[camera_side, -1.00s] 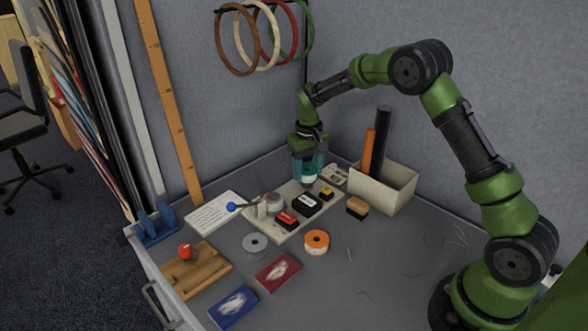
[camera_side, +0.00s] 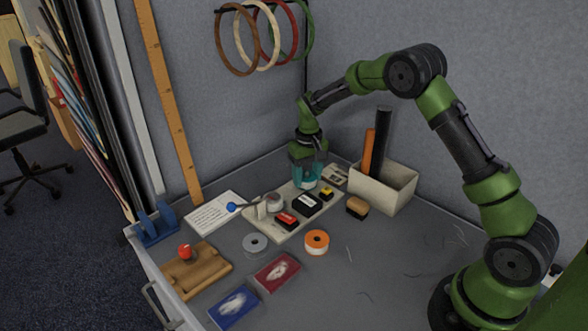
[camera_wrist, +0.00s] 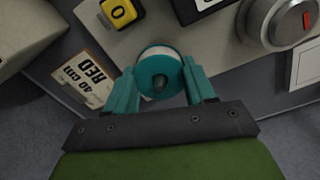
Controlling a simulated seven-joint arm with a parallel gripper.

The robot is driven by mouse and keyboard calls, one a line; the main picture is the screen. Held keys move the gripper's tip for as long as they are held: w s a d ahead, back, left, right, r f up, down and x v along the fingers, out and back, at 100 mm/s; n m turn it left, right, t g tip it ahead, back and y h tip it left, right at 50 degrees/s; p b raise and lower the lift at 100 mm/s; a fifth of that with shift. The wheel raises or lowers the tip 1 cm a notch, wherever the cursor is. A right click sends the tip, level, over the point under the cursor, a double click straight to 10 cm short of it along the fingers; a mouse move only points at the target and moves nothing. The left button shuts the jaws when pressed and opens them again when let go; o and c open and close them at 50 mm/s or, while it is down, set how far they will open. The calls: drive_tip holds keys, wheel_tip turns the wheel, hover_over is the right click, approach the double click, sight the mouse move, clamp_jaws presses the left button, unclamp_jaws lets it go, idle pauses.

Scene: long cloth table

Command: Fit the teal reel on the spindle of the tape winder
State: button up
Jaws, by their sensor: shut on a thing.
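My gripper (camera_side: 307,178) is low over the far end of the tape winder's pale base plate (camera_side: 262,229). In the wrist view, the teal fingers of my gripper (camera_wrist: 161,78) are shut on the sides of the teal reel (camera_wrist: 147,70), which has a pale band at its rim. A dark rounded shape shows in the reel's centre; I cannot tell whether it is the spindle's tip or only the hole. In the side view the fingers mostly hide the reel, and the spindle and any gap under the reel cannot be made out.
The winder bears a yellow button (camera_wrist: 121,12), black boxes and a grey dial (camera_wrist: 277,20). A pale bin (camera_side: 390,192) with upright rolls stands close right. An orange reel (camera_side: 316,242) and a grey reel (camera_side: 255,244) lie in front. The table's front right is mostly clear.

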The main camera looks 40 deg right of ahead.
drive_tip(key=o, duration=1.1)
wheel_tip(320, 180, up, 17)
drive_tip(key=shift+f, duration=0.1)
drive_tip(key=shift+d, duration=0.1)
drive_tip(key=s+a+r+t, duration=0.1)
drive_tip(key=s+a+t, duration=0.1)
drive_tip(key=s, duration=0.6)
drive_tip(key=s+a+r+t+y, duration=0.1)
drive_tip(key=s+a+r+t, duration=0.1)
drive_tip(key=s+a, duration=0.3)
drive_tip(key=s+a+r+t+y, duration=0.1)
drive_tip(key=s+a+r+t, duration=0.1)
drive_tip(key=s, duration=1.1)
drive_tip(key=shift+s+a+r+m+t, duration=0.1)
drive_tip(key=shift+a+m+t, duration=0.05)
drive_tip(key=shift+a+t, duration=0.2)
drive_tip(key=shift+s+a+r+m+t, duration=0.15)
drive_tip(key=shift+a+t, duration=0.1)
drive_tip(key=shift+a, duration=0.15)
